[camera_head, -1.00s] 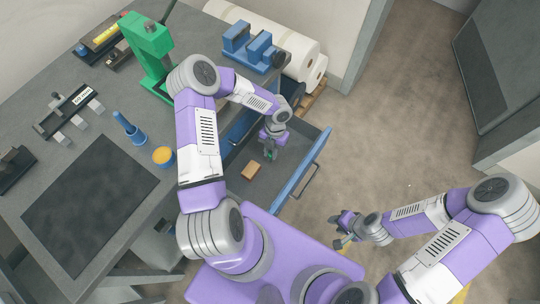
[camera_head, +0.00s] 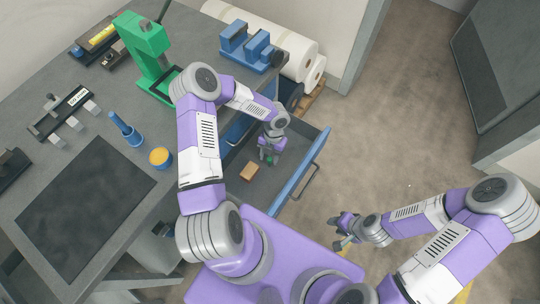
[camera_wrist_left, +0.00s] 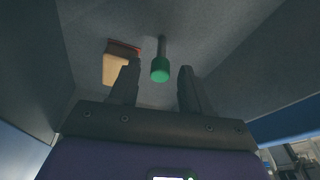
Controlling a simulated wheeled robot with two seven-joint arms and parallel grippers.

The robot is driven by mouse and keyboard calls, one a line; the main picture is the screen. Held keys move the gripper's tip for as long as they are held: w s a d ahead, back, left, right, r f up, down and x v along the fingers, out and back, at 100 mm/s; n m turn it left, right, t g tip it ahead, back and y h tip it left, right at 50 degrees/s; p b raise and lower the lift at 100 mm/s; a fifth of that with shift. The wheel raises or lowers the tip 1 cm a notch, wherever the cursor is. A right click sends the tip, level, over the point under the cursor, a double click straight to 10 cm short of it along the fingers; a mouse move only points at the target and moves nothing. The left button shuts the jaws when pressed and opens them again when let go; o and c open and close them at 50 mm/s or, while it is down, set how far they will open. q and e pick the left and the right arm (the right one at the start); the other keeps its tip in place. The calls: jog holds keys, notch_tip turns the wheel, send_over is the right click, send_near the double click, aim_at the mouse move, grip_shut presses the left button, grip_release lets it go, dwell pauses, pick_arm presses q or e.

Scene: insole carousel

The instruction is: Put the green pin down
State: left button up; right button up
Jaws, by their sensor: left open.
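The green pin (camera_wrist_left: 160,70), with a green head and a grey shaft, is in the open drawer (camera_head: 233,187). In the left wrist view it shows between the two fingers, with clear gaps on both sides. Whether it stands or lies on the drawer floor is hard to tell. My left gripper (camera_head: 268,159) is open, low inside the drawer, around the pin and apart from it; its fingers also show in the left wrist view (camera_wrist_left: 157,88). My right gripper (camera_head: 339,231) is empty, its fingers apart, over the floor right of the drawer.
A tan block (camera_head: 249,172) lies in the drawer beside my left gripper; it also shows in the wrist view (camera_wrist_left: 115,70). The blue drawer front (camera_head: 303,175) and side walls bound the space. The bench above holds a green press (camera_head: 147,45) and a blue peg (camera_head: 126,130).

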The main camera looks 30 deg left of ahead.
pick_arm(q)
jog(key=shift+r, duration=0.25)
jog(key=p+v, duration=0.3)
jog(key=v, duration=0.8)
jog(key=shift+r, duration=0.4)
jog(key=shift+w, duration=0.1)
